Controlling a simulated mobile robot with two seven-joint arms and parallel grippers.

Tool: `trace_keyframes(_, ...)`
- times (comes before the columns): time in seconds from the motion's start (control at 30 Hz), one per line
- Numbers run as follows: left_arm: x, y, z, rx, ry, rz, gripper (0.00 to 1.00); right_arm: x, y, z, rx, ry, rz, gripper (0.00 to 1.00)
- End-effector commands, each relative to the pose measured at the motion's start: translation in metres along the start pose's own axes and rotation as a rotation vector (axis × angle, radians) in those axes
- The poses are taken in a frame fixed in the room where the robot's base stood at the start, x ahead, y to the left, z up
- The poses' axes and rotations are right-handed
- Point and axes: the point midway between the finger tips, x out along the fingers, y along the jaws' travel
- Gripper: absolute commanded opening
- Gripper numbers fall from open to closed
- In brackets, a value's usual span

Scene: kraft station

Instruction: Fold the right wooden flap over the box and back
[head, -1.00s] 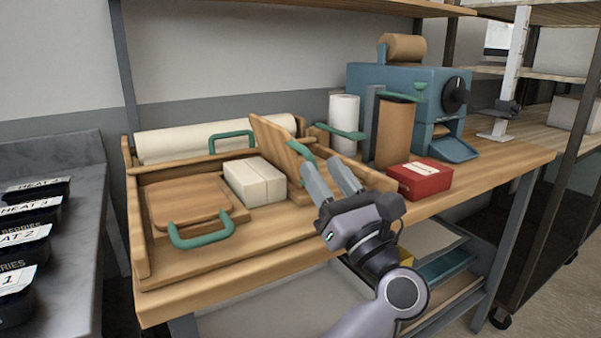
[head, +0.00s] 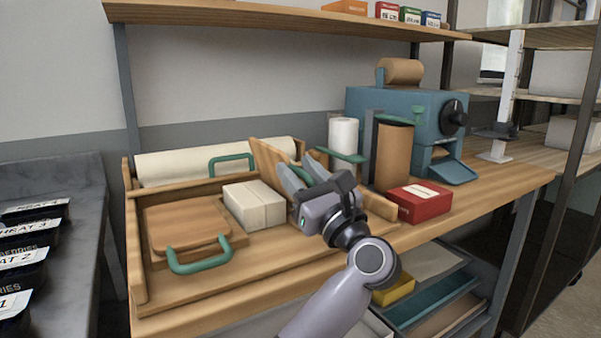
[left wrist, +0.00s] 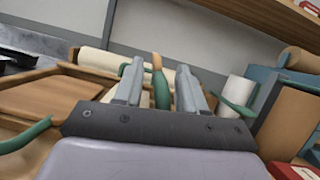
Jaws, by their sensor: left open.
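The cream box (head: 255,205) lies in the middle of the wooden station, between the two flaps. The right wooden flap (head: 268,160) stands tilted up just right of the box, with a green handle on its right side. My left gripper (head: 294,180) is open at the flap's right side, its fingers pointing at the handle and partly hiding it. In the left wrist view, the green handle (left wrist: 161,90) shows between the two open fingers (left wrist: 157,75); I cannot tell whether they touch it. My right gripper is not in view.
The left wooden flap (head: 188,222) lies flat with a green handle (head: 201,260). A paper roll (head: 190,160) lies behind the station. A red box (head: 419,203), a brown roll (head: 394,157) and a blue machine (head: 425,105) stand to the right. A shelf (head: 250,16) hangs above.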

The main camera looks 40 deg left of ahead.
Motion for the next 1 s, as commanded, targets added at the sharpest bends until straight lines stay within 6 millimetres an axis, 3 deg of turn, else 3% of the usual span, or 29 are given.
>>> trace_keyframes(0.03, 0.000, 0.000, 0.000, 0.000, 0.000, 0.000, 0.40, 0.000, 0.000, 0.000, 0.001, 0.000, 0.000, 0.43)
trace_keyframes(0.17, 0.000, 0.000, 0.000, 0.000, 0.000, 0.000, 0.00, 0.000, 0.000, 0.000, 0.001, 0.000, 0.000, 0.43)
trace_keyframes(0.57, 0.000, -0.005, 0.002, 0.039, 0.003, -0.018, 0.00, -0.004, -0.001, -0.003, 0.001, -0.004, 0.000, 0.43)
trace_keyframes(1.0, 0.001, -0.038, 0.005, 0.312, 0.004, -0.133, 0.00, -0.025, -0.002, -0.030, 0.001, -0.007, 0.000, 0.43)
